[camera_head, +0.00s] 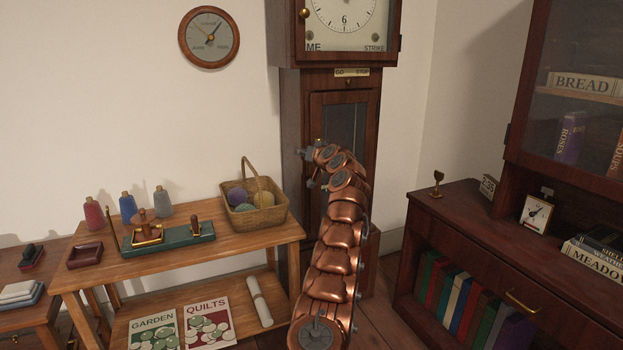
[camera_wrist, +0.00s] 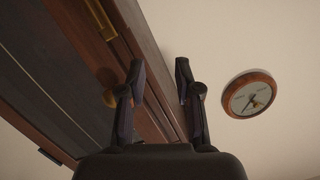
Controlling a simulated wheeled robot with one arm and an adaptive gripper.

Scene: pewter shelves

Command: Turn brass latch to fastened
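The tall wooden clock case has a narrow door (camera_head: 348,112) with a dark glass panel. A small brass fitting, seemingly the latch (camera_head: 319,142), shows at the door's left edge, just above my gripper (camera_head: 307,168). In the wrist view, my gripper (camera_wrist: 160,68) is open and empty, its two dark fingers apart in front of the door edge. An elongated brass fitting (camera_wrist: 100,18) sits on the door frame up left.
A wooden table (camera_head: 240,238) with a yarn basket (camera_head: 268,217) and spools stands left of my arm. A dark cabinet (camera_head: 470,225) with books stands at the right. A round wall dial (camera_head: 209,38) hangs left of the clock, and shows in the wrist view (camera_wrist: 250,93).

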